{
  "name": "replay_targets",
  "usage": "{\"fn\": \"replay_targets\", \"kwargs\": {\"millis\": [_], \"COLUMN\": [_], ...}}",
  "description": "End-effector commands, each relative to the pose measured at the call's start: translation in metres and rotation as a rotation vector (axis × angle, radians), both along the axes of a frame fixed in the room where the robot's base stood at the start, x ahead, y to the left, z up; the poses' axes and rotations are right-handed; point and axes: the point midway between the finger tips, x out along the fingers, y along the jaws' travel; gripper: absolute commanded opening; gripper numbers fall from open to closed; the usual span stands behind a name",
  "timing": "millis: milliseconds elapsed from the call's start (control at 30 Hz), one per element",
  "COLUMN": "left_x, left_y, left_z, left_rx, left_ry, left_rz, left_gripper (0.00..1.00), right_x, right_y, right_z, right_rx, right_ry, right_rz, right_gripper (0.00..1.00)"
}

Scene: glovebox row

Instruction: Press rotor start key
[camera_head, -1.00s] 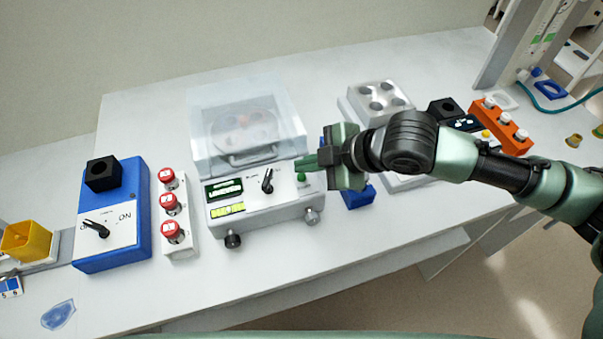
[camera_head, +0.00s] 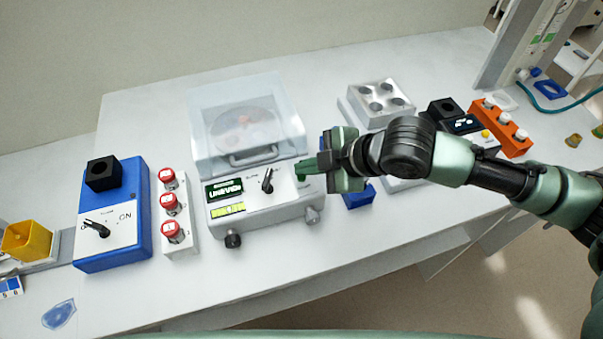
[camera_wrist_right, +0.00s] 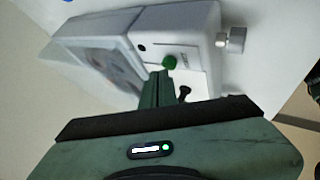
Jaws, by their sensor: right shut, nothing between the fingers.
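The white centrifuge (camera_head: 268,210) stands mid-bench with a clear lid over its round rotor (camera_head: 242,132). Its front panel has a lit green display (camera_head: 224,189) that seems to read "UNEVEN", a black knob (camera_head: 267,181) and a green key at the right. The green key (camera_wrist_right: 169,62) shows clearly in the right wrist view; in the head view the finger mostly covers it. My right gripper (camera_head: 303,167) is shut and empty, its tips at the key. In the wrist view the fingertips (camera_wrist_right: 158,76) are right beside the key; contact cannot be told. My left gripper is not in view.
Left of the centrifuge are a white strip with red-capped buttons (camera_head: 172,231) and a blue box (camera_head: 137,207) with a knob. A silver block with wells (camera_head: 358,101) and an orange rack (camera_head: 511,146) stand to the right. The front bench is mostly clear.

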Motion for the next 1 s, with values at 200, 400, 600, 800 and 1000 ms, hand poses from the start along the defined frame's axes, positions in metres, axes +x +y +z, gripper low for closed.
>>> {"fn": "replay_targets", "kwargs": {"millis": [200, 400, 600, 800, 1000], "left_x": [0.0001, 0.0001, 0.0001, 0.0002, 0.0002], "left_y": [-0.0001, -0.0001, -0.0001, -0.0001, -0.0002], "left_z": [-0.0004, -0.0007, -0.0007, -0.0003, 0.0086], "left_rx": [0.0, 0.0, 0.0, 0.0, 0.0], "left_ry": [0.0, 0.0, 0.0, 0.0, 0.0], "left_rz": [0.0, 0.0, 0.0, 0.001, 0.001], "left_gripper": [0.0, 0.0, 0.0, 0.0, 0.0], "right_x": [0.0, 0.0, 0.0, -0.0001, 0.0], "right_y": [0.0001, 0.0001, 0.0, 0.0, 0.0], "right_z": [-0.0029, -0.0053, -0.0066, -0.0062, 0.0012], "right_rx": [0.0, 0.0, 0.0, 0.0, 0.0], "right_ry": [0.0, 0.0, 0.0, 0.0, 0.001], "right_rz": [0.0, 0.0, 0.0, 0.0, 0.0], "right_gripper": [0.0, 0.0, 0.0, 0.0, 0.0]}}
